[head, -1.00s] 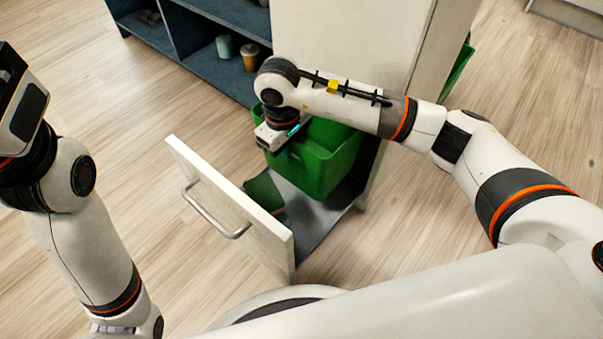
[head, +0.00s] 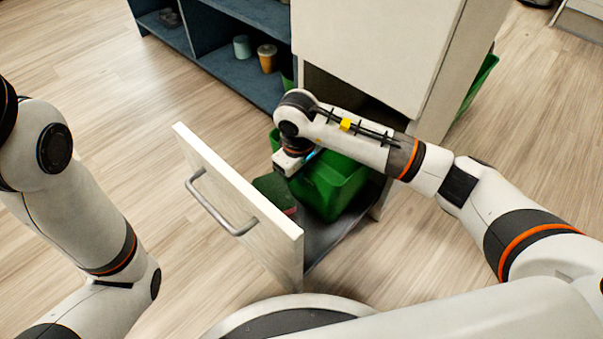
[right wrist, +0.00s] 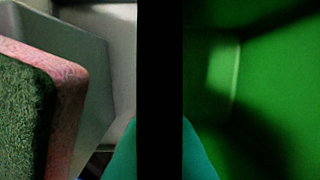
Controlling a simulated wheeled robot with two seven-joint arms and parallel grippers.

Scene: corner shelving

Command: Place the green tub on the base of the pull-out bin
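The green tub (head: 345,185) is in the pull-out bin (head: 225,185), behind its white front panel, low over or on the grey base (head: 325,240); I cannot tell whether it touches. My right gripper (head: 285,170) is at the tub's left rim. In the right wrist view, its teal fingertips (right wrist: 160,160) close on both sides of a dark upright strip, which looks like the tub wall, with the tub's green inside (right wrist: 270,90) at right. My left gripper is outside the head view; only that arm shows.
A green and pink sponge-like block (head: 272,188) stands between the front panel and the tub, close to my right gripper. The white cabinet (head: 380,50) rises behind. Blue shelving (head: 225,75) with cups stands at the back. Wooden floor at left is clear.

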